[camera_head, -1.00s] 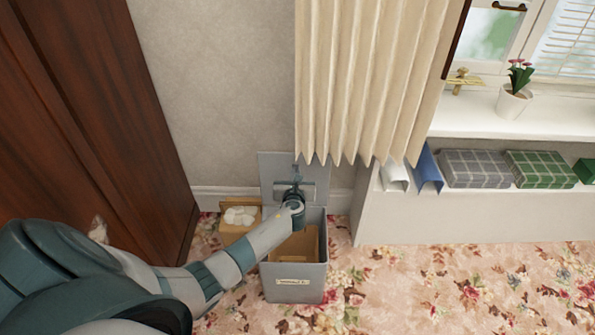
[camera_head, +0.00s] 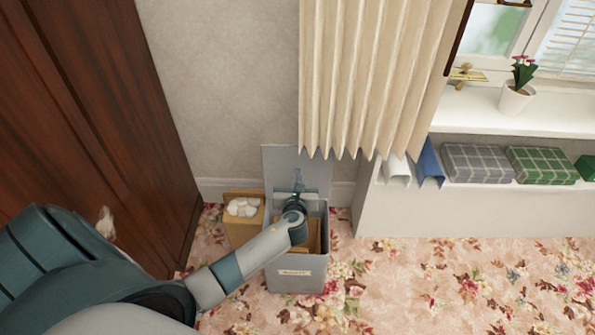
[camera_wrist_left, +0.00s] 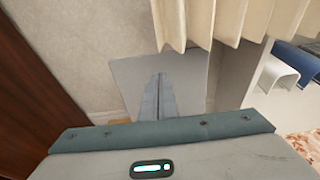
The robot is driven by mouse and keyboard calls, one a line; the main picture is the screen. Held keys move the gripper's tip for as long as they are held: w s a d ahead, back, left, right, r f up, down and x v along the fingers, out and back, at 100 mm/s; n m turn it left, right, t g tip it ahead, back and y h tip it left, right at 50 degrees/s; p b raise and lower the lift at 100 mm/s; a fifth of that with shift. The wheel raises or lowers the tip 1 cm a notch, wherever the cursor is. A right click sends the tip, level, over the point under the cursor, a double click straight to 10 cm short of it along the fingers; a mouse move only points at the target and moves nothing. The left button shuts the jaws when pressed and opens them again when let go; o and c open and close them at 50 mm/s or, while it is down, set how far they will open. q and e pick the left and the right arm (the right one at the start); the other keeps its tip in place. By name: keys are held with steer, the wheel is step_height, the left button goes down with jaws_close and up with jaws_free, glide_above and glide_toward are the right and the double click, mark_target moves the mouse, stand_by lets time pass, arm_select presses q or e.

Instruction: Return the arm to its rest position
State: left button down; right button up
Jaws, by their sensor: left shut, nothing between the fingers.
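My left arm comes in from the lower left in the head view, and my left gripper (camera_head: 298,182) is over the back part of an open grey box (camera_head: 297,278), in front of its raised lid (camera_head: 283,160). In the left wrist view my gripper fingers (camera_wrist_left: 158,98) are together in front of the grey lid (camera_wrist_left: 195,80), with nothing seen between them. Whether they touch the lid I cannot tell. A brown item (camera_head: 314,240) shows inside the box, partly hidden by my wrist. My right gripper is not in view.
A small wooden box (camera_head: 240,233) with white round things stands just left of the grey box. A dark wooden wardrobe (camera_head: 110,110) is at left. A cream curtain (camera_head: 370,80) hangs behind and right. A white shelf (camera_head: 440,212) stands at right. Flowered carpet is clear at lower right.

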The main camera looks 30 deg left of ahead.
arm_select(q)
steer(key=shift+s+d+r, duration=0.2)
steer(key=shift+s, duration=0.05)
steer(key=shift+f, duration=0.1)
stand_by(0.4)
steer(key=s+d+f+n+g+h, duration=0.1)
steer(key=s+d+f+n+h, duration=0.1)
steer(key=s+d+f+n, duration=0.4)
steer(key=s+d+f+n+g+h, duration=0.1)
steer(key=s+f+g+h, duration=0.15)
steer(key=f, duration=0.65)
steer(key=s+d+f+n+h, duration=0.1)
steer(key=s+d+f+n, duration=0.35)
steer(key=f, duration=0.25)
steer(key=s+d+f+n+h, duration=0.1)
steer(key=s+d+f+n, duration=0.2)
steer(key=s, duration=0.4)
steer(key=s+d+f+n+g+h, duration=0.1)
steer(key=s+d+f+n+h, duration=0.1)
steer(key=s+d+f+n, duration=0.2)
steer(key=s+d+f+n+g+h, duration=0.1)
steer(key=s+d+f+n, duration=0.3)
steer(key=s+n, duration=0.5)
step_height(320, 180, down, 2)
steer(key=s, duration=0.2)
steer(key=shift+s+d, duration=0.25)
steer(key=shift+s, duration=0.05)
